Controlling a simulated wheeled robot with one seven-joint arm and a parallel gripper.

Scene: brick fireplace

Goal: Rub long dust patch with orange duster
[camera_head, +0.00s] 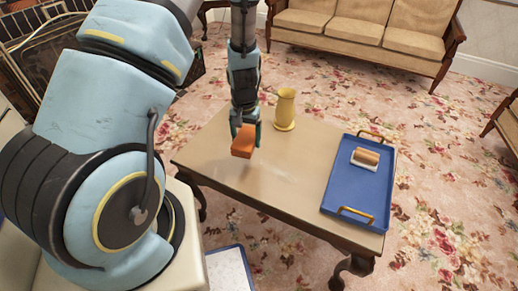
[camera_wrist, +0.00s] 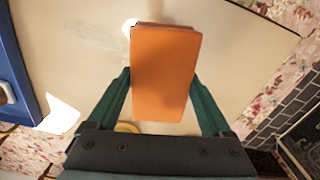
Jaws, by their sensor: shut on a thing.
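My gripper (camera_head: 245,122) is shut on an orange block-shaped duster (camera_head: 243,142), with one green finger on each side of it in the wrist view (camera_wrist: 163,75). The duster is over the left part of the wooden table (camera_head: 215,165); it looks a little above the top, but the gap is hard to judge. A faint whitish dust patch (camera_head: 276,180) lies on the tabletop, to the right of and nearer than the duster. In the wrist view a pale smear (camera_wrist: 95,36) shows on the table, to the left of the duster.
A yellow vase (camera_head: 285,108) stands at the table's far edge, close to the right of my gripper. A blue tray (camera_head: 341,190) with gold handles covers the table's right end and holds a tan and white item (camera_head: 366,157). A couch (camera_head: 370,25) stands behind on flowered carpet.

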